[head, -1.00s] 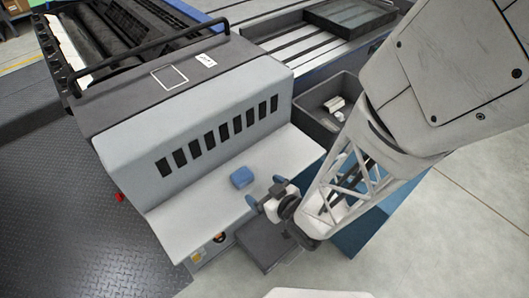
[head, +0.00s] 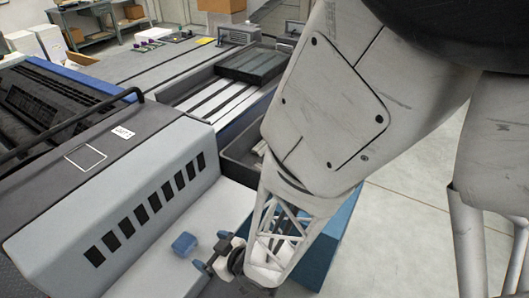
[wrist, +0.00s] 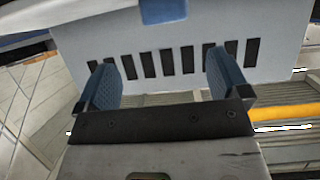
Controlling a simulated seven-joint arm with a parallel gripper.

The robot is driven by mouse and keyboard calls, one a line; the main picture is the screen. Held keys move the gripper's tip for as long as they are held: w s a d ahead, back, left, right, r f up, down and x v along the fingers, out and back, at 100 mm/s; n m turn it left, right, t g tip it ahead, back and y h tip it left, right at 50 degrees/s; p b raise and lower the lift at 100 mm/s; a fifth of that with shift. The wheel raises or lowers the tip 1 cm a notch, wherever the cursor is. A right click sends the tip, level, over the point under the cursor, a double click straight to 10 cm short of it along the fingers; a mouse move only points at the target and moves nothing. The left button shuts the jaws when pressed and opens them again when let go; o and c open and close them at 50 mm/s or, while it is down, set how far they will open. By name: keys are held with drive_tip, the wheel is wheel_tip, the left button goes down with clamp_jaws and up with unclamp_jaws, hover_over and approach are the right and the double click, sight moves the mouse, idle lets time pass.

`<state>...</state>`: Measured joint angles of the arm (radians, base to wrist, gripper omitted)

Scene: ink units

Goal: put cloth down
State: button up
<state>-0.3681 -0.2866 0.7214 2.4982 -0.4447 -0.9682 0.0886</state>
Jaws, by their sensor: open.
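The blue cloth (head: 185,244), a small folded block, lies on the light grey ledge (head: 160,275) of the machine in the head view. My gripper (head: 211,256) is just to the right of the cloth, apart from it, with its fingers spread. In the wrist view my gripper (wrist: 164,85) shows two blue pads wide apart with nothing between them. A blue piece, apparently the cloth (wrist: 163,10), shows at the top edge of the wrist view, beyond the fingers.
The machine's slotted grey housing (head: 150,205) rises behind the ledge. A dark bin (head: 240,150) stands behind my arm, and a dark tray (head: 252,64) lies farther back. A blue cabinet side (head: 325,250) is right of my gripper. Floor at the right is open.

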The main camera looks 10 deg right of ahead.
drive_tip(key=w+d+r+m+g+h, duration=0.1)
drive_tip(key=w+d+r+m+h, duration=0.25)
drive_tip(key=d+r, duration=0.35)
drive_tip(key=w+d+r+m+g+h, duration=0.1)
drive_tip(key=w+d+r+m+h, duration=0.1)
drive_tip(key=d+r+h, duration=0.4)
drive_tip(key=s+d+r+m+g, duration=0.1)
drive_tip(key=s+d+r+g, duration=0.1)
drive_tip(key=s+d+r, duration=0.2)
drive_tip(key=s+d+r+m+g, duration=0.2)
drive_tip(key=s+d+r, duration=0.2)
drive_tip(key=s+r, duration=0.4)
wheel_tip(320, 180, up, 3)
drive_tip(key=shift+s+d+f+g, duration=0.1)
drive_tip(key=shift+s+d+g, duration=0.05)
drive_tip(key=shift+s+g, duration=0.25)
drive_tip(key=shift+m, duration=0.25)
drive_tip(key=shift+o, duration=0.5)
drive_tip(key=shift+w, duration=0.15)
